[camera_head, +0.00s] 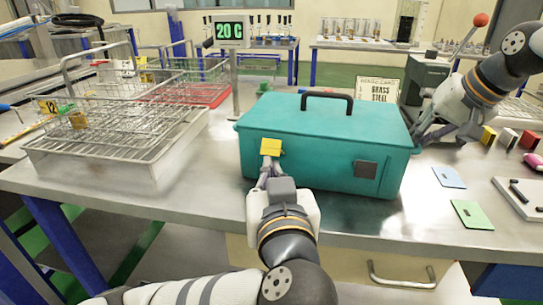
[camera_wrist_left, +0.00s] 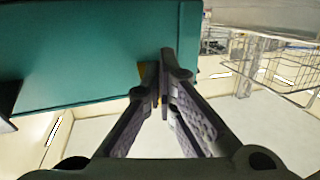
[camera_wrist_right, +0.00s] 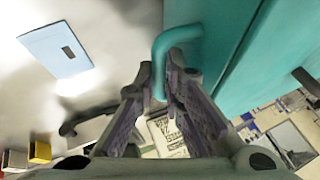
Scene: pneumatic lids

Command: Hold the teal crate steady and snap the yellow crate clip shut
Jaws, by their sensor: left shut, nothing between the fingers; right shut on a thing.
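The teal crate (camera_head: 320,125) stands on the steel table with its lid on and a dark handle on top. The yellow clip (camera_head: 271,147) is on the left part of its front, at the lid edge. My left gripper (camera_head: 267,172) is shut and empty, its fingertips at the clip's lower end; in the left wrist view the shut fingertips (camera_wrist_left: 160,65) hide most of the clip. My right gripper (camera_head: 418,137) is at the crate's right end. In the right wrist view its fingers (camera_wrist_right: 160,75) are shut on the teal side handle (camera_wrist_right: 176,42).
Wire baskets in a metal tray (camera_head: 100,170) stand to the left. A display post (camera_head: 230,35) reading 20 C rises behind the crate. A blue card (camera_head: 448,177) and a green card (camera_head: 471,214) lie to the right. A lever press (camera_head: 428,75) stands behind my right arm.

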